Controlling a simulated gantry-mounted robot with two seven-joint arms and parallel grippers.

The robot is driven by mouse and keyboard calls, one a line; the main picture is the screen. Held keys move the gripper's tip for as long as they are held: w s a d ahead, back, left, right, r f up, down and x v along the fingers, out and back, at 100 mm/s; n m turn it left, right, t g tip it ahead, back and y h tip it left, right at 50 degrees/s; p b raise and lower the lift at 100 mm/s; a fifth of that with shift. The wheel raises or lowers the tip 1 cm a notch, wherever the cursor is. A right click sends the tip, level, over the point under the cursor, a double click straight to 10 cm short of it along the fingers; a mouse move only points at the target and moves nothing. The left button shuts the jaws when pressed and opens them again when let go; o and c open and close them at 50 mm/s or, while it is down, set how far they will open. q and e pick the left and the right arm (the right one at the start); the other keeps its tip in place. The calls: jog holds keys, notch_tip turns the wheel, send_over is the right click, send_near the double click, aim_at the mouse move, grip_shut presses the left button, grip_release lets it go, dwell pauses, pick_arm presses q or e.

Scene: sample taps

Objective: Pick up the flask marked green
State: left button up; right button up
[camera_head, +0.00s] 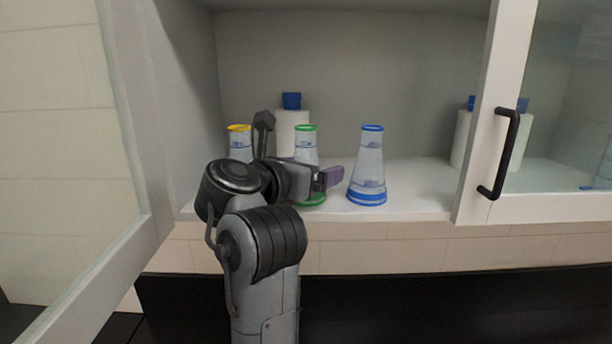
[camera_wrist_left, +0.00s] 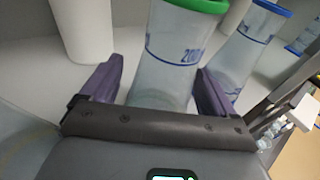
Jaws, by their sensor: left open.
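The green-marked flask (camera_head: 306,150) stands upright on the cabinet shelf, between a yellow-marked flask (camera_head: 239,143) and a blue-marked flask (camera_head: 370,166). My left gripper (camera_head: 330,178) is in front of it and hides part of its body in the head view. In the left wrist view the green-rimmed flask (camera_wrist_left: 170,62) stands between the two purple fingers of my open left gripper (camera_wrist_left: 157,88). A gap shows between the left finger and the glass; contact at the right finger cannot be told. The blue-rimmed flask (camera_wrist_left: 243,48) is just beyond the right finger. My right gripper is not in view.
A white bottle with a blue cap (camera_head: 292,118) stands behind the green-marked flask. The open cabinet door (camera_head: 150,120) is at the left. A glass door with a black handle (camera_head: 500,150) closes the right side. Bare shelf (camera_head: 420,190) lies right of the blue-marked flask.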

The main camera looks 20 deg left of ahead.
pick_arm(q)
jog(key=c, duration=1)
jog(key=shift+r, duration=0.1)
